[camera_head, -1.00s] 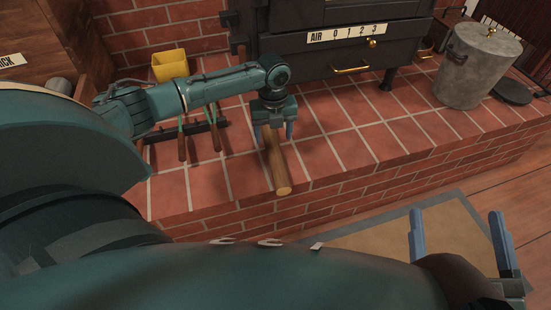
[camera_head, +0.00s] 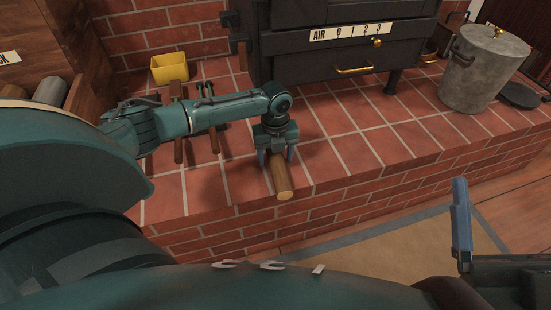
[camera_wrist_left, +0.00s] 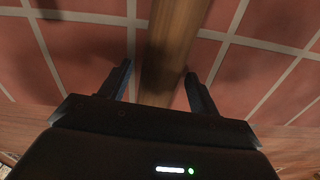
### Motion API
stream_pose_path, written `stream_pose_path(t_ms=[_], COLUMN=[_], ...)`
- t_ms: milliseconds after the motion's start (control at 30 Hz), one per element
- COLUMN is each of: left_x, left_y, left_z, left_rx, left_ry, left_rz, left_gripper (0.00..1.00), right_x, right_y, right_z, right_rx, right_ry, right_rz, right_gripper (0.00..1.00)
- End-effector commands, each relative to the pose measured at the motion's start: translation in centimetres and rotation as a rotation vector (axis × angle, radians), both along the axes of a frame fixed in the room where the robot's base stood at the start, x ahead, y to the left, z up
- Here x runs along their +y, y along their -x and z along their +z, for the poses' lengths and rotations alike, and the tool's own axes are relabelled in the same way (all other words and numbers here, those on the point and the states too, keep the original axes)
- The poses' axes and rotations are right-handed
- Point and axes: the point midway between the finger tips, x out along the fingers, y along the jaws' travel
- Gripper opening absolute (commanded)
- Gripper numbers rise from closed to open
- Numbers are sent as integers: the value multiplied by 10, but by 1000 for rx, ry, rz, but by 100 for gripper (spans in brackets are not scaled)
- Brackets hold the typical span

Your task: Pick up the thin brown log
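The thin brown log (camera_head: 281,178) lies on the red brick hearth, its cut end toward the hearth's front edge. My left gripper (camera_head: 275,155) is above it, pointing down, with one finger on each side. In the left wrist view the log (camera_wrist_left: 170,45) runs between the two parted fingers of the left gripper (camera_wrist_left: 160,82), with a gap on both sides. The log's far part is hidden under the gripper in the head view. My right gripper (camera_head: 461,222) is at lower right, away from the log; only one blue finger shows clearly.
A black stove (camera_head: 345,45) stands behind the hearth (camera_head: 350,150). A lidded metal bucket (camera_head: 480,70) is at right, a yellow container (camera_head: 169,68) at back left. Fire tools (camera_head: 178,135) lie left of the gripper. Hearth right of the log is clear.

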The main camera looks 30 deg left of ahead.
Motion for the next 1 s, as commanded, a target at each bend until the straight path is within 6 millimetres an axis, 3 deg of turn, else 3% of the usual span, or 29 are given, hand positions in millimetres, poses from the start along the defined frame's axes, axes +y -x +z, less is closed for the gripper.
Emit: stream_pose_path(t_ms=[633, 867, 967, 1000], left_x=[0, 0, 0, 0], left_y=[0, 0, -1, -1], left_z=[0, 3, 14, 21], left_rx=[0, -2, -3, -4], left_ry=[0, 1, 1, 2], left_rz=[0, 0, 1, 1], left_gripper=[9, 9, 9, 9], right_x=[0, 0, 0, 0], right_y=[0, 0, -1, 0], right_z=[-1, 1, 4, -3], right_rx=[3, 4, 19, 71], right_ry=[0, 0, -2, -7], right_rz=[0, 0, 1, -2], right_gripper=[88, 88, 88, 88])
